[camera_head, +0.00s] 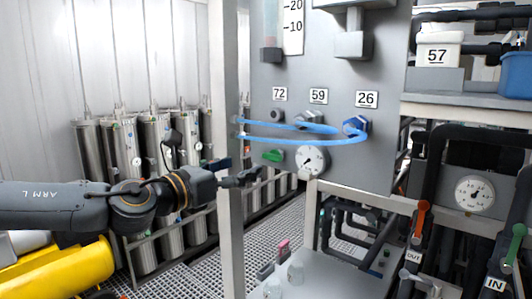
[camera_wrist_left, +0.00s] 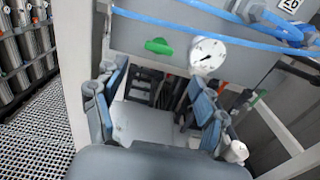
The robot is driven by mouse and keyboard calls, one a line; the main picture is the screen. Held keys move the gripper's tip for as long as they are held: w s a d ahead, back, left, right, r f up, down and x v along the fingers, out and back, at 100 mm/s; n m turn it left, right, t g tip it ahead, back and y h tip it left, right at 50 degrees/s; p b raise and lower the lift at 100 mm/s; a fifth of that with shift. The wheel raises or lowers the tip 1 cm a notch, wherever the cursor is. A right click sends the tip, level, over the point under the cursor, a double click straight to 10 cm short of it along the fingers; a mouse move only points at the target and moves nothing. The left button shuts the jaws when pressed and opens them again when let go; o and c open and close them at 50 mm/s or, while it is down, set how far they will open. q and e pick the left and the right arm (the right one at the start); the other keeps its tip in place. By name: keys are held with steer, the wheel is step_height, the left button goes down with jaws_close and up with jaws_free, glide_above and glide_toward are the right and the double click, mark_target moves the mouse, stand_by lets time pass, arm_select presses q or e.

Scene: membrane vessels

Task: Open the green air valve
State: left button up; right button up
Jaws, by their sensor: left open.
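The green air valve (camera_head: 273,155) is a small green handle on the grey panel (camera_head: 340,165), left of a round white gauge (camera_head: 311,161). It lies roughly level. My left gripper (camera_head: 245,179) is below and left of the handle in the head view, in front of the panel's upright post. In the left wrist view the green handle (camera_wrist_left: 158,46) shows whole, above and beyond the open fingers of my left gripper (camera_wrist_left: 155,88). The fingers are apart and empty, and they do not appear to touch the handle. My right gripper is not seen.
Blue hoses (camera_head: 300,137) run across the panel just above the handle. A metal post (camera_head: 225,240) stands beside my left wrist. Steel vessels (camera_head: 155,145) stand behind at left. A red handle (camera_head: 421,218) and another green handle (camera_head: 515,243) are on pipes at right.

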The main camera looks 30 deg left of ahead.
mark_target(270, 157)
arm_select(q)
steer(key=shift+w+d+p, duration=0.15)
steer(key=shift+w+p, duration=0.4)
steer(key=shift+w, duration=1.5)
steer(key=shift+w+d+p, duration=0.1)
steer(key=shift+w+p, duration=0.4)
steer(key=shift+w, duration=1.55)
steer(key=shift+w+d, duration=0.1)
steer(key=shift+w, duration=0.55)
steer(key=c, duration=1.2)
steer(key=shift+o, duration=0.2)
